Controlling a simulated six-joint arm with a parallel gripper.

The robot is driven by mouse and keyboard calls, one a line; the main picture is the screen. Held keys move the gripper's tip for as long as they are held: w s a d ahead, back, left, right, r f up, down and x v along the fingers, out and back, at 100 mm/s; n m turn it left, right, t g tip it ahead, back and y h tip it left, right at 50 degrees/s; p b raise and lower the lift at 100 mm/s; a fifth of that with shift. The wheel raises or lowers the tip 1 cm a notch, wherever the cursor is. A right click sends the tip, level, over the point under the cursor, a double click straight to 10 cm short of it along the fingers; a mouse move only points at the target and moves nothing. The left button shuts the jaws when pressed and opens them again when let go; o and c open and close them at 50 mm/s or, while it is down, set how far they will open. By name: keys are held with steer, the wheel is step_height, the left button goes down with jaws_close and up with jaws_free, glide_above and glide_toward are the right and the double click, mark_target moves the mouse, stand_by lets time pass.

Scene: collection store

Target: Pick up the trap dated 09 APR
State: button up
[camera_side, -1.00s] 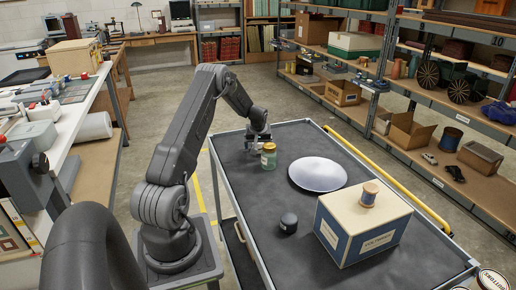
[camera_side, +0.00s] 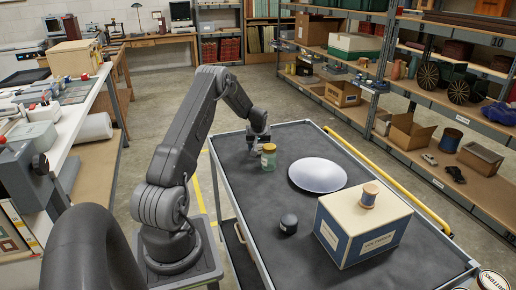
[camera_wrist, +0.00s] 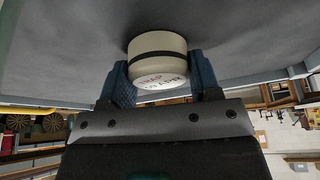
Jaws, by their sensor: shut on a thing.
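A small cream-white round trap (camera_wrist: 157,55) with a dark band shows in the wrist view. Its end face carries printed lettering that looks like "TRAP" with a date line, too small to read surely. My gripper (camera_wrist: 157,78) has its two blue-padded fingers on either side of the trap and is shut on it. In the side view my gripper (camera_side: 258,141) is low at the far left end of the dark trolley top (camera_side: 262,205). The trap is not clearly visible there. I cannot tell whether it touches the trolley top.
A greenish glass jar (camera_side: 269,160) with a yellowish lid stands close in front of my gripper. A pale round dish (camera_side: 318,175), a small dark pot (camera_side: 289,224) and a cream-and-blue box (camera_side: 362,232) with a thread spool (camera_side: 369,194) on it share the trolley. Its near left is clear.

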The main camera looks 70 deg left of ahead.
step_height(320, 180, up, 10)
steer(key=shift+r, duration=0.1)
stand_by(0.4)
